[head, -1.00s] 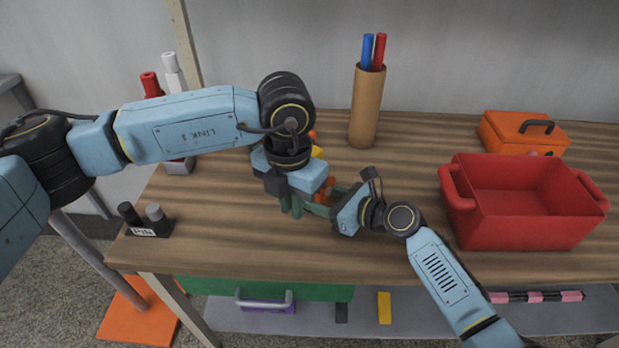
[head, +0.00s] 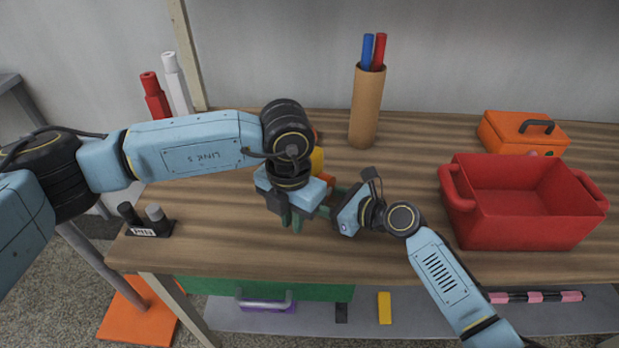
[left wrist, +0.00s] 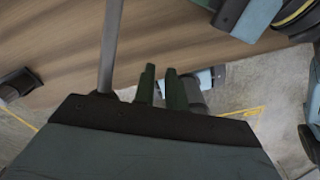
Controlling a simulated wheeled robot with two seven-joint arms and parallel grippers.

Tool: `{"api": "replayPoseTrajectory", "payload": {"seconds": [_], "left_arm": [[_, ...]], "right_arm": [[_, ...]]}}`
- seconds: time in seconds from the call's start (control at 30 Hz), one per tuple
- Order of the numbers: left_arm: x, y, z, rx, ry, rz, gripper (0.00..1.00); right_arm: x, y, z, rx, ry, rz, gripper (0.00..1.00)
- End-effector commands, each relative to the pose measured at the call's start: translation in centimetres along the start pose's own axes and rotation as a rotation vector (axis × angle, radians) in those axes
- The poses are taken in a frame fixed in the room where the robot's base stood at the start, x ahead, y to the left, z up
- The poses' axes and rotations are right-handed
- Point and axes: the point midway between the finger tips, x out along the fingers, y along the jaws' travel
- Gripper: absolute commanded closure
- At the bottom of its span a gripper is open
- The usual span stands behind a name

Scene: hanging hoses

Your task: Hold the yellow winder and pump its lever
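The yellow winder (head: 317,160) stands on the table, mostly hidden behind my left wrist. An orange part (head: 325,179) shows beside it, near my right gripper; I cannot tell whether it is the lever. My left gripper (head: 291,220) points down in front of the winder, with a narrow gap between its green fingers. In the left wrist view, the fingers (left wrist: 162,88) have nothing between them. My right gripper (head: 331,201) reaches in from the right beside the winder. Its fingers are partly hidden, and their grip cannot be made out.
A red bin (head: 477,226) and an orange toolbox (head: 510,141) stand at the right. A cardboard tube (head: 366,108) with blue and red sticks stands at the back. A small dark holder (head: 150,231) sits at the left front. The front middle of the table is clear.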

Motion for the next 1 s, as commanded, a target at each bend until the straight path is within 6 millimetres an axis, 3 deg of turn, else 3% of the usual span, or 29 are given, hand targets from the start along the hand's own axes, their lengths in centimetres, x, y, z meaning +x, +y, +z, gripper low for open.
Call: {"api": "replayPoseTrajectory", "payload": {"seconds": [1.0], "left_arm": [[2.1, 0.1, 0.4, 0.002, 0.0, 0.0, 0.87]], "right_arm": [[0.1, 0.1, 0.3, 0.001, -0.007, 0.001, 0.65]]}}
